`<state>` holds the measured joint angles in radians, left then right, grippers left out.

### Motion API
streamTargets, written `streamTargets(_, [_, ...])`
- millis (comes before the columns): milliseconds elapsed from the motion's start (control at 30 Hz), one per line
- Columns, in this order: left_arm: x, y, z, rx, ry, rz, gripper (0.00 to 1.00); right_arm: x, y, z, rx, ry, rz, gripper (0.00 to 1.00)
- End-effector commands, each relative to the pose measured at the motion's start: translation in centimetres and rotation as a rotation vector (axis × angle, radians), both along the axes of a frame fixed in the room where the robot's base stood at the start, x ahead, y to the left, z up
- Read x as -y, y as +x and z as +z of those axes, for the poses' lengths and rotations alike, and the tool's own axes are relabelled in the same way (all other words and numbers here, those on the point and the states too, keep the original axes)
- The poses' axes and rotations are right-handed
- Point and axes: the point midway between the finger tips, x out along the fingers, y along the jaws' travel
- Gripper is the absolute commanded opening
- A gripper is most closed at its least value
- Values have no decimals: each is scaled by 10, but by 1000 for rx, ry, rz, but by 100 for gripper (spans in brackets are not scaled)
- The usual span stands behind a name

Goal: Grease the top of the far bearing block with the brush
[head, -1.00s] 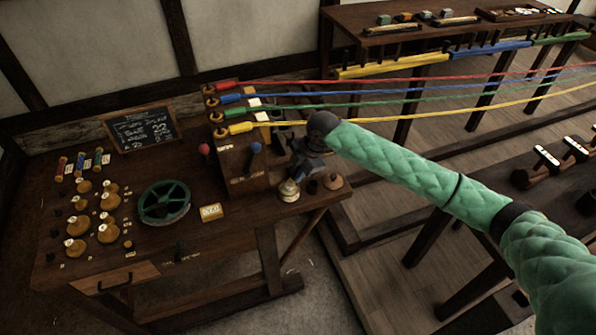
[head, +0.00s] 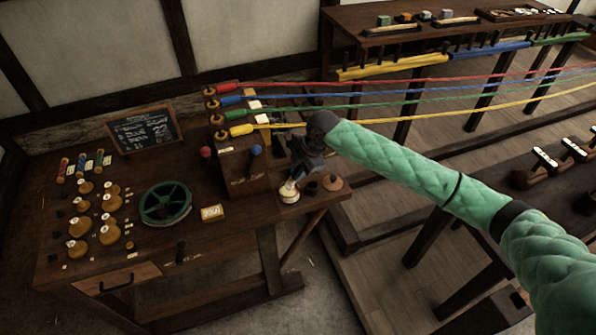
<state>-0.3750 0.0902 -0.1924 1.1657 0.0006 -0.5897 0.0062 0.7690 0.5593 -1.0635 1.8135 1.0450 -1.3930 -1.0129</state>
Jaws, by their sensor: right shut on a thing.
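My right gripper (head: 298,170) hangs over the right end of the wooden bench, pointing down. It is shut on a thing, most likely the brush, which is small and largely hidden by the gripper. The gripper's tip is right above a small cream pot (head: 289,197) and seems to touch or enter its mouth; I cannot tell which. I cannot make out the far bearing block with certainty. My left gripper is not in view.
Red, blue, green and yellow ropes run right from the stand, close behind my right arm. A green wheel (head: 166,204), a small yellow box (head: 212,213), several bobbins and a chalkboard (head: 144,129) are on the bench. A brown cone-shaped piece (head: 332,183) stands beside the pot.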

Motion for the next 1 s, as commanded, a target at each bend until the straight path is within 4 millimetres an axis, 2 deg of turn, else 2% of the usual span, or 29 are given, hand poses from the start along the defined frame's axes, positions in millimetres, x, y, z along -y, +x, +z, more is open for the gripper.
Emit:
streamTargets(33, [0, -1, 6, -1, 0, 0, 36, 0, 0, 7, 1, 0, 0, 0])
streamTargets(733, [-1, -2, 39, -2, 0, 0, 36, 0, 1, 52, 2, 1, -1, 0])
streamTargets(1000, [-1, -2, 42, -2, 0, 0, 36, 0, 1, 57, 1, 0, 0, 0])
